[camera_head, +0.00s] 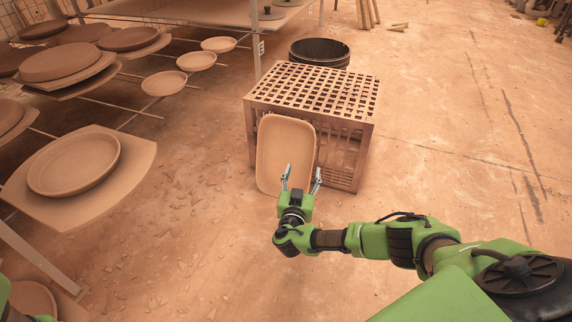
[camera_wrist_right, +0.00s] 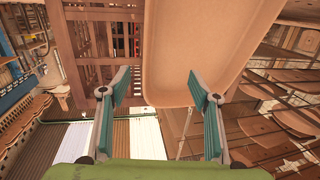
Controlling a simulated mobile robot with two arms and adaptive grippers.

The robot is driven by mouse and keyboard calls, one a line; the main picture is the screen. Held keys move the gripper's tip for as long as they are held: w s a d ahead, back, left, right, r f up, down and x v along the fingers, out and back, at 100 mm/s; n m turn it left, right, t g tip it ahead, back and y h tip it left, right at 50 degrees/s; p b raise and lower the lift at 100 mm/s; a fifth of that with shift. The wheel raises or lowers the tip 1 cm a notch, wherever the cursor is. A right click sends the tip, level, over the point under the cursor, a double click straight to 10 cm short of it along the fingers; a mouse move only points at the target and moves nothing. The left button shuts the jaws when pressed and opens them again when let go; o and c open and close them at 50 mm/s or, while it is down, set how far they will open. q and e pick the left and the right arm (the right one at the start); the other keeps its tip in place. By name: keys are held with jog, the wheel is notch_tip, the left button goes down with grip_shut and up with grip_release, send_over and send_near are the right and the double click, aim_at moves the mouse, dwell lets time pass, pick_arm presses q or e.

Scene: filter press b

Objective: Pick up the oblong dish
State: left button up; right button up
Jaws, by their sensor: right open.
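The oblong dish (camera_head: 286,152) is a tan, shallow, rounded-corner dish. It stands on end, leaning against the front of a slatted crate. My right gripper (camera_head: 301,175) is open and empty in front of the dish's lower part in the head view. In the right wrist view the dish (camera_wrist_right: 195,45) fills the upper middle. The open fingers of the right gripper (camera_wrist_right: 160,88) show on either side of its near end, and no contact can be made out. My left gripper does not show; only a bit of green appears at the lower left edge.
The slatted crate (camera_head: 352,131) stands behind the dish, with a dark round tub (camera_head: 319,52) behind it. Racks at the left hold several round dishes, including a large one on a board (camera_head: 75,163). The floor (camera_head: 460,150) to the right is mostly clear.

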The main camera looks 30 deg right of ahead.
aim_at(307, 153)
jog(key=b+x, duration=0.4)
jog(key=x, duration=0.2)
jog(key=shift+w+d+f, duration=0.1)
jog(key=shift+w, duration=0.1)
jog(key=shift+w+d+b, duration=0.4)
jog(key=shift+w, duration=0.05)
jog(key=shift+r, duration=0.2)
jog(key=shift+c, duration=0.4)
grip_shut()
